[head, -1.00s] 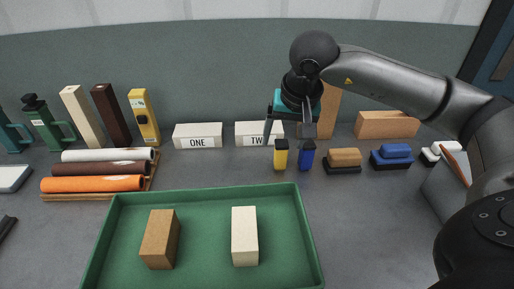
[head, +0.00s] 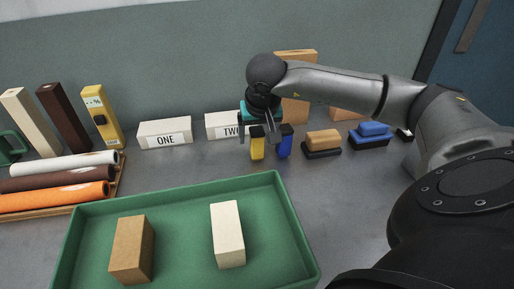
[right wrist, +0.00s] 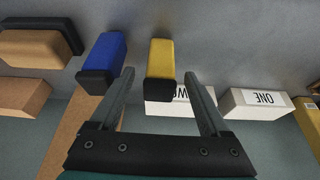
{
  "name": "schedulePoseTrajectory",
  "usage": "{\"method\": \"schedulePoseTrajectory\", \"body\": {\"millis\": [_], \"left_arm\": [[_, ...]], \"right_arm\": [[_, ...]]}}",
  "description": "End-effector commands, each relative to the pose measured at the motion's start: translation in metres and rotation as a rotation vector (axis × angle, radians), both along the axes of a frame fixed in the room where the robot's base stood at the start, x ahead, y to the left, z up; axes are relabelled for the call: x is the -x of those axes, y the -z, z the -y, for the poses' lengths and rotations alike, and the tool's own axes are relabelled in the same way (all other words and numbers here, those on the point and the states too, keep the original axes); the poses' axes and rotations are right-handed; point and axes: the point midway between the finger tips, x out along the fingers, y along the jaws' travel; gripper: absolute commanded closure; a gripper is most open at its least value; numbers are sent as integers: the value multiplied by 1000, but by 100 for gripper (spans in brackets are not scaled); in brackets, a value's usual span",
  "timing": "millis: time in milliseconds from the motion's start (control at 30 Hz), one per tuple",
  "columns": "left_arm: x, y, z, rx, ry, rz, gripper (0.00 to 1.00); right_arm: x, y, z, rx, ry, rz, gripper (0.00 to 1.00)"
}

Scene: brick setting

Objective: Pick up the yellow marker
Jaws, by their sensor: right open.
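The yellow marker (head: 257,149) is a short upright block with a black top, standing on the grey table behind the green tray. My right gripper (head: 256,140) is open just above and around its top. In the right wrist view the yellow marker (right wrist: 160,60) shows between the two open fingers of my right gripper (right wrist: 159,74), with a gap on each side. A similar blue marker (head: 285,146) stands close to its right; it also shows in the right wrist view (right wrist: 103,55), beside one finger. My left gripper is not in view.
White blocks labelled ONE (head: 165,134) and TWO (head: 222,126) stand behind and left. Brown (head: 322,143) and blue (head: 371,136) brushes stand to the right. The green tray (head: 185,196) in front holds two blocks. Coloured rolls (head: 55,189) lie at left.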

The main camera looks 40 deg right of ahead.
Motion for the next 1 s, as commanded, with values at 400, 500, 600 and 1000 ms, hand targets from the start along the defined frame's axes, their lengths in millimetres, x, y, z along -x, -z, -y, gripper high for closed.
{"method": "schedulePoseTrajectory", "body": {"millis": [400, 500, 600, 1000], "left_arm": [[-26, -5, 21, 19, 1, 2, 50], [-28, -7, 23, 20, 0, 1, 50], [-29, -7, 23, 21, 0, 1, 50], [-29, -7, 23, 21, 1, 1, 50]], "right_arm": [[-14, 41, 9, 0, -1, -1, 20], [-16, 44, 10, 0, 0, 0, 20], [-16, 44, 10, 0, 0, 0, 20], [-16, 44, 10, -1, 0, -1, 48]]}}
